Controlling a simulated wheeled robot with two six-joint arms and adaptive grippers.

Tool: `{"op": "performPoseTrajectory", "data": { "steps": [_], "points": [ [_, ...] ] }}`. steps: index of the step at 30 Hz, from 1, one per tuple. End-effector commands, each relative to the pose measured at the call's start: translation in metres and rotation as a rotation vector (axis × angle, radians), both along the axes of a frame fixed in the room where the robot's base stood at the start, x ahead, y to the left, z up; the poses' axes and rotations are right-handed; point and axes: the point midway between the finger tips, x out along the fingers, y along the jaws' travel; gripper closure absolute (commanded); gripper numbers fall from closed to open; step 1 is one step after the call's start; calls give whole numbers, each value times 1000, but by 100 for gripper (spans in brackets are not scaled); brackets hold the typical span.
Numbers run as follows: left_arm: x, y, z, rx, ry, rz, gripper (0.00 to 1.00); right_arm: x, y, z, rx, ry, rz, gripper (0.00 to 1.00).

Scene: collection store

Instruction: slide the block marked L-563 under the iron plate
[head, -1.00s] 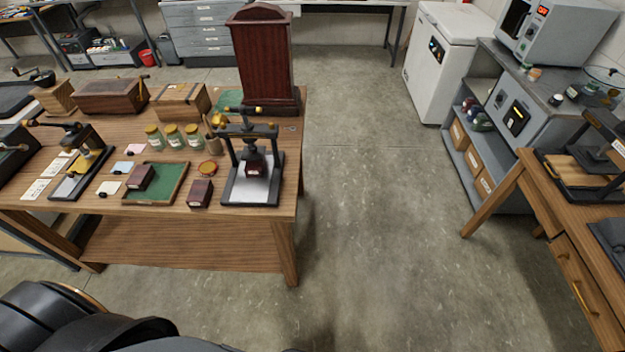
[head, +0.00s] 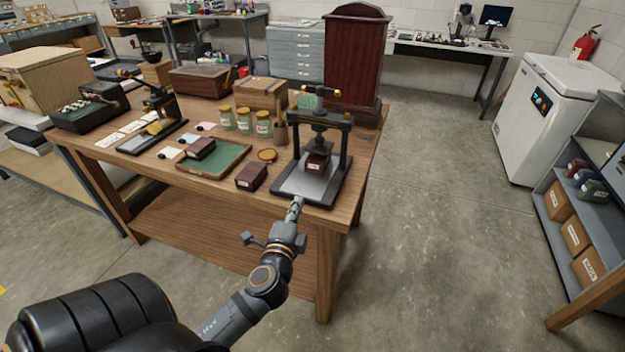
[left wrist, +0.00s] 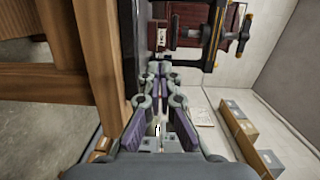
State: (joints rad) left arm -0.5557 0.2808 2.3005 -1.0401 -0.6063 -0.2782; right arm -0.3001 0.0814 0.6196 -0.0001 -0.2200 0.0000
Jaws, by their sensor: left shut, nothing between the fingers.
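A dark red block (head: 316,168) with a white label stands on the pale base of the black screw press (head: 283,187). The dark iron plate (head: 318,152) is right above the block; I cannot tell how far under it the block sits. The label is too small to read surely. My left gripper (head: 298,202) is shut and empty at the front edge of the press base, apart from the block. In the left wrist view its closed fingertips (left wrist: 157,70) point toward the block's label (left wrist: 161,34). My right gripper is not in view.
Another dark red block (head: 251,177) stands on the table left of the press, and one (head: 201,148) is on the green tray (head: 232,172). Jars (head: 245,121) stand behind. A tall wooden case (head: 355,60) is behind the press. The floor right of the table is clear.

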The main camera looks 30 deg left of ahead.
Motion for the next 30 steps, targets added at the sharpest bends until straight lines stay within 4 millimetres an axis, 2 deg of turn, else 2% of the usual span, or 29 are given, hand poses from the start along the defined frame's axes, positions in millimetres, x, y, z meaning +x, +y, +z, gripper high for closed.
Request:
{"op": "performPoseTrajectory", "data": {
  "steps": [3, 7, 10, 24, 30],
  "points": [
    [2, -5, 10, 60, -18, -28, 100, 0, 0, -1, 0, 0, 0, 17],
    [5, -4, 11, 62, -18, -29, 100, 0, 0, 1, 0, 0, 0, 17],
    [15, -1, 12, 62, -20, -29, 100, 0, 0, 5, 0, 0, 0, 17],
    [106, 34, 12, 57, -19, -27, 100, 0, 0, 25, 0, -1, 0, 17],
    [128, 43, 10, 57, -18, -27, 100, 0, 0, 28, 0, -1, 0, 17]
  ]
}}
